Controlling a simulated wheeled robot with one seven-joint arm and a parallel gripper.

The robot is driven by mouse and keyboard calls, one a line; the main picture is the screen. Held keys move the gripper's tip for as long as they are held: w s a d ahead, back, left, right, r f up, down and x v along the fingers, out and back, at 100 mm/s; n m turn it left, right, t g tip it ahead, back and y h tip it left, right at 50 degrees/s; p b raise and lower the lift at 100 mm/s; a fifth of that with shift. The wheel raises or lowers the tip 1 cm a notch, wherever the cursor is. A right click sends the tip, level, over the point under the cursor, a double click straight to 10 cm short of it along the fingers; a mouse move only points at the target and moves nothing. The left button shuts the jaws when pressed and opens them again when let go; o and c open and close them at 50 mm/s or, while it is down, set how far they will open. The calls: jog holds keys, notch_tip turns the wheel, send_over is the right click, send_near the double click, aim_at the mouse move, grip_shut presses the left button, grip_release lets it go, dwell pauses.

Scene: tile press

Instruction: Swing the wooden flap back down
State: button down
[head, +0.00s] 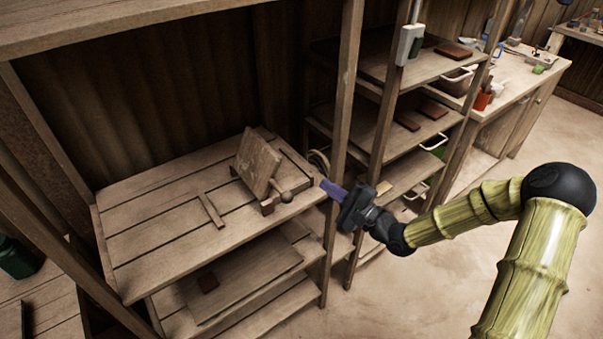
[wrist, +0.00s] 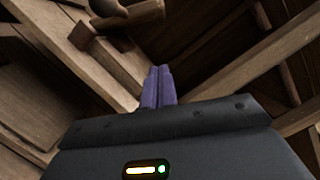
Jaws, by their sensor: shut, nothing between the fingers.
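The wooden flap (head: 257,160) stands raised, tilted up from the small tile press (head: 296,190) on the shelf's upper board. A round knob (head: 286,196) sits at the near side of the press. My gripper (head: 325,186) has purple fingers that are shut and empty. It is to the right of the press, apart from the flap, near the shelf's front post. In the wrist view the shut fingertips (wrist: 158,72) point toward wooden parts, with a rounded knob (wrist: 103,7) at the top left. The flap cannot be made out surely there.
A loose wooden strip (head: 211,210) lies on the upper shelf board (head: 150,245), left of the press. An upright post (head: 341,120) stands close to my gripper. More shelves with tiles and bins are to the right. The floor (head: 420,290) in front is clear.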

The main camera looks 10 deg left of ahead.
aim_at(264, 172)
jog(key=w+a+r+p, duration=0.1)
jog(key=a+r+p, duration=0.1)
jog(key=a, duration=0.8)
jog(key=shift+w+a+r, duration=0.3)
jog(key=shift+a+r, duration=0.1)
jog(key=shift+r, duration=0.1)
jog(key=shift+w+d, duration=0.1)
jog(key=shift+w, duration=0.1)
